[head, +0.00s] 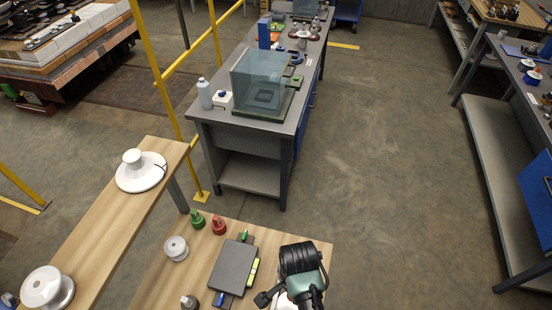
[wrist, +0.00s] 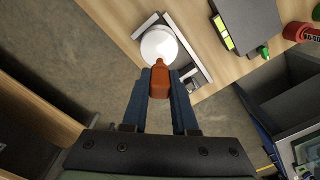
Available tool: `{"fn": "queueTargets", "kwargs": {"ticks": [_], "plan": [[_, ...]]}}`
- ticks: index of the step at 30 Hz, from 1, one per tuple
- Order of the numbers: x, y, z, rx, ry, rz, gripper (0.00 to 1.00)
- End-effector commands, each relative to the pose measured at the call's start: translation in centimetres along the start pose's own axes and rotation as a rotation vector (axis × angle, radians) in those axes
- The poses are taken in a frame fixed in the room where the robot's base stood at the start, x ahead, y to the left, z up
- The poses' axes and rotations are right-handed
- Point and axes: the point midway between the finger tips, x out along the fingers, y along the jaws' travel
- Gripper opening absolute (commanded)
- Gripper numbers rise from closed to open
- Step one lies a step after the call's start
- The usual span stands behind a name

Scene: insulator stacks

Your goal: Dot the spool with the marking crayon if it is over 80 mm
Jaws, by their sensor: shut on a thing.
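My gripper (wrist: 160,88) is shut on an orange-red marking crayon (wrist: 160,80), its narrow tip pointing away from the jaws. A white round spool (wrist: 158,46) lies on the wooden table just beyond the tip in the wrist view. The tip overlaps the spool's near edge there; I cannot tell whether it touches. A grey, angled metal measuring piece (wrist: 190,66) lies beside the spool, partly behind it. In the head view, my wrist hides the crayon and most of the spool (head: 279,302). No size reading is legible.
A dark pad (head: 233,267) with yellow-green strips lies left of my gripper. A wooden bench (head: 110,215) with large white insulators is at left.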

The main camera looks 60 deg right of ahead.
Motion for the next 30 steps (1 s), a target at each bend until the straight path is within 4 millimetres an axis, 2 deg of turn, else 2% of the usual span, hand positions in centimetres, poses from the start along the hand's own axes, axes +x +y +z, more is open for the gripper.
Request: {"fn": "queueTargets", "kwargs": {"ticks": [8, 21, 30], "plan": [[1.4, 0.2, -0.2, 0.012, 0.0, 0.001, 0.0], [5.7, 0.2, -0.2, 0.01, 0.001, 0.0, 0.0], [6.0, 0.2, -0.2, 0.01, 0.001, 0.0, 0.0]]}}
